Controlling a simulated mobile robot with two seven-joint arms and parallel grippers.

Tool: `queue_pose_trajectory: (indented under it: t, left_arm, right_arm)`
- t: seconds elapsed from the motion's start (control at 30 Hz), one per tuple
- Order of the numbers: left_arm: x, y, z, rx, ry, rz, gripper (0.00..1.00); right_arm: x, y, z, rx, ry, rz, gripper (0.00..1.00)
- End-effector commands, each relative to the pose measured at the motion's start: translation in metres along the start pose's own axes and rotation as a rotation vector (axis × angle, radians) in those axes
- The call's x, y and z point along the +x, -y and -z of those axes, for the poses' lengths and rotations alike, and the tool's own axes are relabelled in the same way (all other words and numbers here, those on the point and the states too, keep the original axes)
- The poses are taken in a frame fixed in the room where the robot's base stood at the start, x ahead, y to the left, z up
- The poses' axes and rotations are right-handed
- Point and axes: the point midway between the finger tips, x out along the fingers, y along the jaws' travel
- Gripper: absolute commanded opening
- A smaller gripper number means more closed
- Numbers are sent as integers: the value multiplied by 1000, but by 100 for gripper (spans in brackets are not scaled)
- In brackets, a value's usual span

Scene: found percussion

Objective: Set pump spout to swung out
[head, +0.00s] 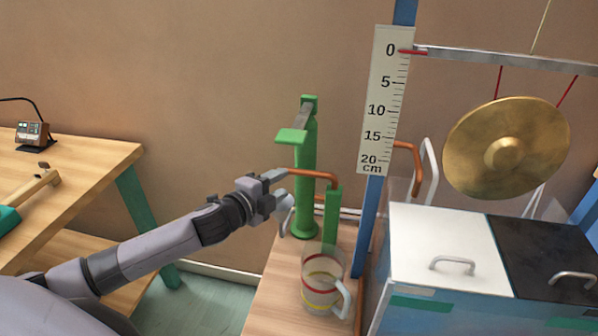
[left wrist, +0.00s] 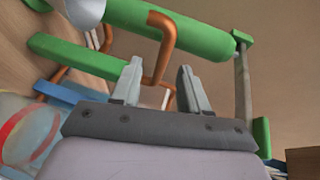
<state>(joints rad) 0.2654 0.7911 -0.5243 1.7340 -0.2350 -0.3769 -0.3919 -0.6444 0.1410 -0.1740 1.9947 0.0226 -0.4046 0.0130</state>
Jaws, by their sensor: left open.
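The green pump (head: 308,190) stands upright on a wooden surface, with its lever and green grip (head: 292,136) at the top. Its copper spout (head: 312,174) runs sideways and bends down at its right end, by a shorter green post (head: 332,215). My left gripper (head: 274,190) is open at the spout's left part. In the left wrist view, the lower bend of the spout (left wrist: 164,55) shows between the spread fingertips of my left gripper (left wrist: 160,82); I cannot tell whether they touch it. My right gripper is not in view.
A glass mug (head: 323,288) with coloured rings stands in front of the pump. A ruler board (head: 385,95), a blue post (head: 368,230), a hanging gong (head: 508,150) and a cabinet with white (head: 440,235) and black lids are to the right. A wooden table (head: 85,165) is at left.

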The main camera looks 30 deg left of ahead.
Motion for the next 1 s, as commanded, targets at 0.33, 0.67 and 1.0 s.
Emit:
queue_pose_trajectory:
  t: [0.33, 0.67, 1.0]
  left_arm:
    - [20, 6, -4, 24, 5, 11, 44]
    - [59, 6, -4, 23, 5, 10, 44]
    - [73, 6, -4, 24, 4, 8, 44]
  right_arm:
    - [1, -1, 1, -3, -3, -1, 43]
    - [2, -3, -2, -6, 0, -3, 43]
    - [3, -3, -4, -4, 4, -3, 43]
